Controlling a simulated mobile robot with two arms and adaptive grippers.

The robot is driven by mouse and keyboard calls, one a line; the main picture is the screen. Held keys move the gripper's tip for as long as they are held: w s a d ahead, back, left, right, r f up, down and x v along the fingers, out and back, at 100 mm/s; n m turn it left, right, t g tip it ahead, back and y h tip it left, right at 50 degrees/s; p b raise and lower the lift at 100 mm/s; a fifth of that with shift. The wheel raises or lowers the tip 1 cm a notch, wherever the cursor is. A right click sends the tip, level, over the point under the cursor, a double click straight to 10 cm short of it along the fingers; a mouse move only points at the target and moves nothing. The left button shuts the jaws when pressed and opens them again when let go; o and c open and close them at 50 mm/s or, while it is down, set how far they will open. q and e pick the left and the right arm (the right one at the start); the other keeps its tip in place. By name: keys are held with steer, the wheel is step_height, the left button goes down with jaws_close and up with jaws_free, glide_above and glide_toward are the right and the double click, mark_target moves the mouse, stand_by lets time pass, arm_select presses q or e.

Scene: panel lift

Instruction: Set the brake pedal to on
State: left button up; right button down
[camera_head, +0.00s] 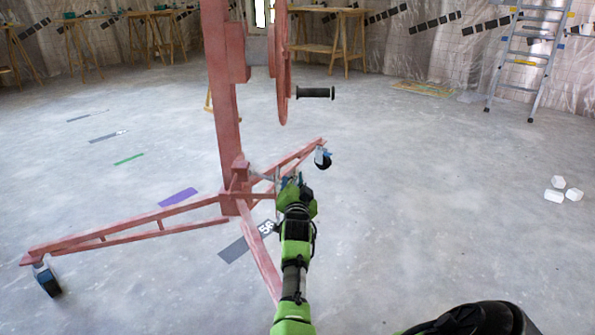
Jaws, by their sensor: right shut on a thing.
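The red panel lift (226,110) stands upright in the left middle of the head view, on splayed legs with casters. A thin grey bar, apparently the brake pedal (261,176), sticks out to the right from the foot of its post. My right gripper (284,178), on a green and black arm from below, is at the outer end of this bar and shut on it. The gripper's wrist hides the fingertips and most of the bar's end, so the pedal's on or off position cannot be told. My left gripper is not in view.
The lift's crank wheel (282,85) and black handle (315,93) are above my gripper. A lift leg (258,250) runs close to the left of my arm. A ladder (528,60) and white blocks (563,190) are at right. The floor between is clear.

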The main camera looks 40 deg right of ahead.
steer(key=shift+w+a+f, duration=0.1)
steer(key=shift+f, duration=0.1)
steer(key=shift+m, duration=0.3)
steer(key=c, duration=2.2)
jaws_free()
steer(key=shift+a+f, duration=0.1)
steer(key=shift+r, duration=0.2)
step_height(320, 180, up, 10)
steer(key=shift+f, duration=0.15)
